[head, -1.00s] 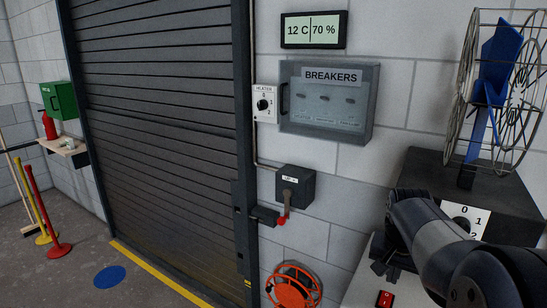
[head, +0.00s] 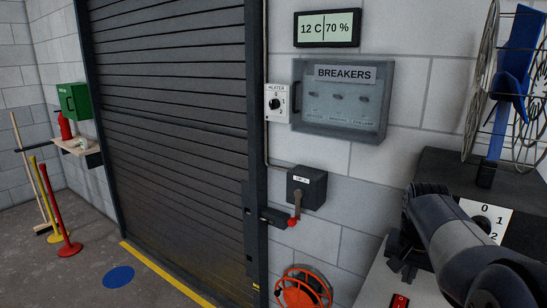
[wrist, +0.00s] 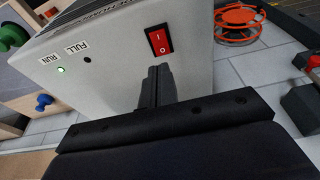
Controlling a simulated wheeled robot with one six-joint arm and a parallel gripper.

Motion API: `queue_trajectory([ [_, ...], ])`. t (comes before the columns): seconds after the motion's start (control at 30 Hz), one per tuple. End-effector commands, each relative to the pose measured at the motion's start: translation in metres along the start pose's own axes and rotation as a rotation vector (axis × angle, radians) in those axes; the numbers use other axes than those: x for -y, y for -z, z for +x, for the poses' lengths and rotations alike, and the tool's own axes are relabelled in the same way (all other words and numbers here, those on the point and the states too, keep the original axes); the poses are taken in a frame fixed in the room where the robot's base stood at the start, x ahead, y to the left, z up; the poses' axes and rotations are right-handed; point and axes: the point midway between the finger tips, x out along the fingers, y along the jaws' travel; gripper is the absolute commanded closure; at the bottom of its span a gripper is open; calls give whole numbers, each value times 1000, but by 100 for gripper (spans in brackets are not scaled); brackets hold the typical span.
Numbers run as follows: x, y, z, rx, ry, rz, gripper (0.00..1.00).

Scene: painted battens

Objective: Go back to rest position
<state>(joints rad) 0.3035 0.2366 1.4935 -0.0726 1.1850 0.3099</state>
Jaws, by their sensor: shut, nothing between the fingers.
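My gripper (head: 398,262) is low at the right in the head view, partly hidden behind my own arm. In the wrist view my gripper (wrist: 157,75) is shut and empty. Its fingers point at the front of a white box (wrist: 115,60), just below a red rocker switch (wrist: 160,40) marked I and O. I cannot tell whether they touch the box. The red switch also shows in the head view (head: 399,302). A green light (wrist: 61,70) glows by the RUN label; the light by FULL is dark.
A fan (head: 505,90) stands on a dark box with a dial (head: 484,224) right beside my arm. On the wall are a breaker panel (head: 340,110), a lever box (head: 306,187) and an orange reel (head: 303,289). The floor before the shutter (head: 165,130) is mostly clear.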

Motion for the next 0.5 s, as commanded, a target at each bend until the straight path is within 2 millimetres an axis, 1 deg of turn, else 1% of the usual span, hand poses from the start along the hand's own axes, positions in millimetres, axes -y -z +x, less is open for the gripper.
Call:
queue_trajectory([
  [0.1, 0, 0, -3, 0, 0, 0, 100],
  [0.33, 0, 0, -2, 1, 0, 0, 100],
  [0.43, 0, 0, 2, 2, -1, 0, 100],
  [0.5, 0, 0, 9, 5, -1, 0, 100],
])
